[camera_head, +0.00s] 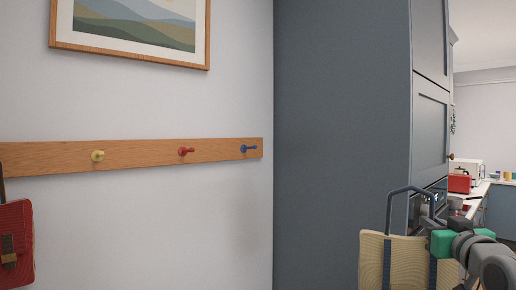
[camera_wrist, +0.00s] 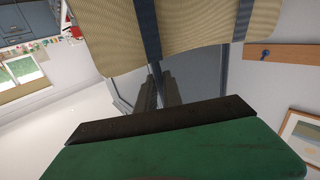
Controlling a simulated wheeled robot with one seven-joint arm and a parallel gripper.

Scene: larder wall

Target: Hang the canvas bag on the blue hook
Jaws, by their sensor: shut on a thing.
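The canvas bag (camera_head: 408,262) is beige with dark blue straps and a dark blue loop handle (camera_head: 408,192). It hangs at the lower right of the head view, in front of the tall cabinet. My gripper (camera_head: 437,226) is at the top right of the bag, shut on it; the exact grip is hard to make out. In the wrist view the bag (camera_wrist: 205,22) fills the top, with its straps running toward the fingers (camera_wrist: 160,92). The blue hook (camera_head: 249,149) is the rightmost on the wooden rail, bare, and well left of the bag. It also shows in the wrist view (camera_wrist: 265,54).
The wooden rail (camera_head: 130,155) also bears a yellow hook (camera_head: 98,156) and a red hook (camera_head: 185,152). A red bag (camera_head: 15,243) hangs at far left. A tall blue-grey cabinet (camera_head: 340,120) stands right of the rail. A framed picture (camera_head: 130,52) hangs above. Wall below the rail is clear.

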